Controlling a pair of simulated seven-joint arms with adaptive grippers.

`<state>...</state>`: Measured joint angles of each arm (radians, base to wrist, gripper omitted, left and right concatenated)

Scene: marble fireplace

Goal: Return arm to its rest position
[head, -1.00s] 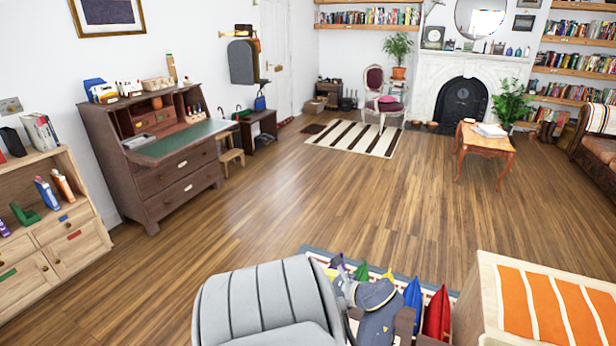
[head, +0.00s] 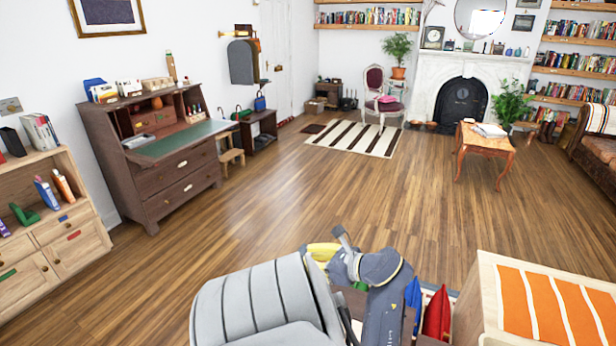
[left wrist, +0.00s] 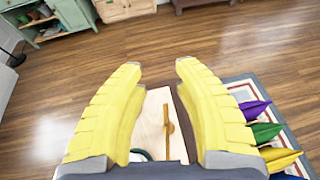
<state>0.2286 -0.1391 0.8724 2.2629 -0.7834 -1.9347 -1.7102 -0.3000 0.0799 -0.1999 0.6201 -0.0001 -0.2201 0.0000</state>
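My left arm reaches across the bottom of the head view, with a grey-blue wrist section. Part of the yellow left gripper (head: 322,252) shows beyond it, mostly hidden by the arm. In the left wrist view, the two yellow fingers of the left gripper (left wrist: 158,68) stand apart with nothing held between them. Below and between them is a pale wooden surface (left wrist: 153,110) with a thin brown piece on it, apparently beyond the fingers. My right gripper is in neither view.
Pointed coloured items, including a red one (head: 437,315) and a purple one (left wrist: 254,109), lie beside the arm near a bordered rug (left wrist: 245,90). A wooden cabinet with an orange striped runner (head: 550,310) stands at right. The wooden floor (head: 270,190) ahead is clear.

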